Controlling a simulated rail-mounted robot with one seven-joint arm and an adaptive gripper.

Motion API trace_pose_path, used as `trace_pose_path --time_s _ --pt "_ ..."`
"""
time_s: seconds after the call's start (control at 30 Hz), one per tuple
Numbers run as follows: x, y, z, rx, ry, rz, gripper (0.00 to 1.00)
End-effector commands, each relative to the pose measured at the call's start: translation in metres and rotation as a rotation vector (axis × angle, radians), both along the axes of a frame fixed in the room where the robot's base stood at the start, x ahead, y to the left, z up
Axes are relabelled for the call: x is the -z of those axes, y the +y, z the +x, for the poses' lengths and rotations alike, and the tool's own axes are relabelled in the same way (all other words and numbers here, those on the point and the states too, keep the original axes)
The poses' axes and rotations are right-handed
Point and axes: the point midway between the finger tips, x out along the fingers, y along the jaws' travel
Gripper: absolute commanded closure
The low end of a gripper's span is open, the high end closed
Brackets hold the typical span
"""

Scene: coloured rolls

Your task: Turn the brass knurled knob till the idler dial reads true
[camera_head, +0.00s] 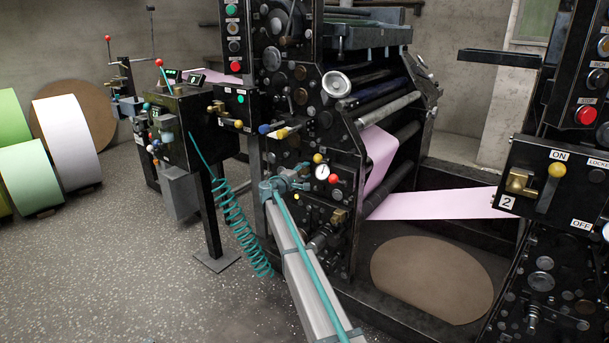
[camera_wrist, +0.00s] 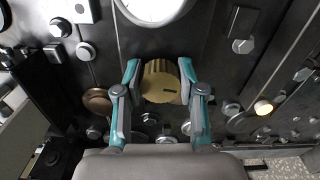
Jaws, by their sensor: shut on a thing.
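The brass knurled knob (camera_wrist: 160,82) sticks out from the dark press panel in the wrist view. It has a dark slot-like mark on its face. My gripper (camera_wrist: 160,84) has its teal-tipped fingers on both sides of the knob and is shut on it. A round white dial (camera_head: 322,171) shows in the head view, just right of my gripper (camera_head: 301,182); its reading is too small to tell. In the wrist view only the lower part of a white dial (camera_wrist: 150,10) shows at the top edge.
Bolts and a bronze disc (camera_wrist: 97,101) surround the knob. A pink web (camera_head: 430,204) runs across the press at right. Speckled floor is open at left.

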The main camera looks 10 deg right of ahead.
Motion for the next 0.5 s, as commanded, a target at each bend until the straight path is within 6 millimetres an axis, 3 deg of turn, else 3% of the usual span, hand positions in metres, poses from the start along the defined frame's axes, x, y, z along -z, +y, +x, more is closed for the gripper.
trace_pose_path --time_s 0.37,0.4,0.5 --pt "0.0004 0.0002 -0.0005 0.000 -0.001 0.003 0.96" --pt "0.0004 0.0002 -0.0005 0.000 -0.001 0.003 0.54" --pt "0.0003 0.0003 -0.0004 0.000 -0.001 0.003 0.38"
